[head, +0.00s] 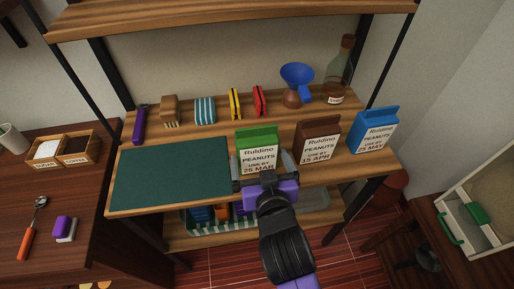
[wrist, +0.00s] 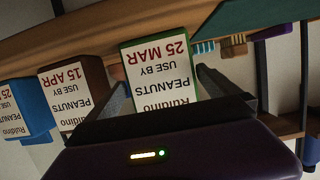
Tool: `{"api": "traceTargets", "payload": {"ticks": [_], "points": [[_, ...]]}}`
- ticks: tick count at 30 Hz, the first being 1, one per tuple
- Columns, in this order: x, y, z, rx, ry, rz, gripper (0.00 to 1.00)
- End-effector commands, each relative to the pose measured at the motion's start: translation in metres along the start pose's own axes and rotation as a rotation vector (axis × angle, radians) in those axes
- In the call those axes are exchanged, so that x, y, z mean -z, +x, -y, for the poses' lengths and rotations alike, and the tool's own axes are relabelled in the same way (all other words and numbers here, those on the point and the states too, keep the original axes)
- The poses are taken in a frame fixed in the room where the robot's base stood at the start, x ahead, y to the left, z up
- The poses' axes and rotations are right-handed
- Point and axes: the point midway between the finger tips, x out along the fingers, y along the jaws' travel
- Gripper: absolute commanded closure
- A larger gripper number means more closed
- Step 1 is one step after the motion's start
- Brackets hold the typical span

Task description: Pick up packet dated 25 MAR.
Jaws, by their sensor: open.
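The green packet (head: 257,150) stands upright on the wooden shelf, and its white label reads USE BY 25 MAR. In the wrist view the green packet (wrist: 160,75) appears upside down, between the open fingers of my gripper (wrist: 182,92). In the head view my gripper (head: 263,172) is at the front of this packet, and its lower part is hidden. A brown packet (head: 321,139) reading 15 APR and a blue packet (head: 375,130) reading 25 MAY stand to its right. The brown packet (wrist: 72,85) and blue packet (wrist: 30,110) also show in the wrist view.
A dark green mat (head: 170,172) lies left of the packets. Behind stand a blue funnel (head: 297,75), a bottle (head: 339,70), red and yellow items, and brushes.

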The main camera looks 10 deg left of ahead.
Motion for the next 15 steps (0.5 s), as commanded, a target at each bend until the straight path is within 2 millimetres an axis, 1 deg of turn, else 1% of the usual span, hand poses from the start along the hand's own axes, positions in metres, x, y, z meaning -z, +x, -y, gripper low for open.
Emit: {"api": "traceTargets", "payload": {"ticks": [3, 6, 9, 15], "points": [[0.004, 0.019, 0.002, 0.000, -0.002, -0.001, 0.00], [0.002, 0.031, 0.001, 0.000, -0.002, 0.000, 0.00], [0.002, 0.037, 0.002, 0.000, -0.001, -0.001, 0.00], [0.002, 0.038, 0.002, 0.000, -0.001, -0.001, 0.00]]}}
